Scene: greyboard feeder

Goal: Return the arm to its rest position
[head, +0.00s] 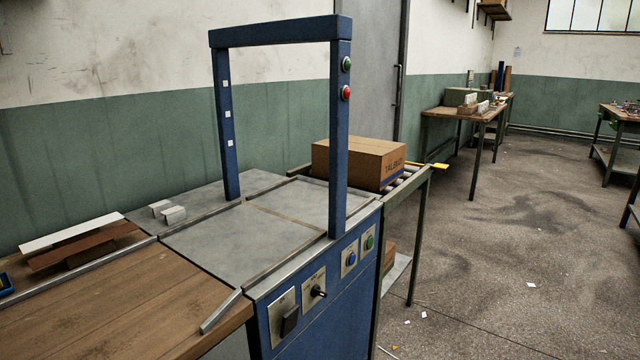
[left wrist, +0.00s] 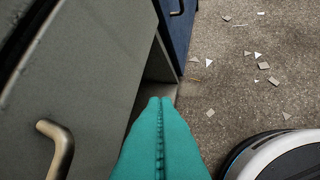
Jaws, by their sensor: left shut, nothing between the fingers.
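My left gripper (left wrist: 160,102) shows in the left wrist view as two teal fingers pressed together along their length. It is shut and empty, pointing up the picture from the bottom middle. Its tips appear over the edge between a grey panel (left wrist: 75,70) and the floor; I cannot tell how far apart they are. Neither gripper and neither arm shows in the head view. My right gripper is not in view.
In the left wrist view, a curved metal handle (left wrist: 60,150) stands out at left. The head view shows a blue framed machine (head: 340,130), a wooden bench top (head: 110,300) and a cardboard box (head: 350,160). Open floor (head: 500,270), with scraps, lies to the right.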

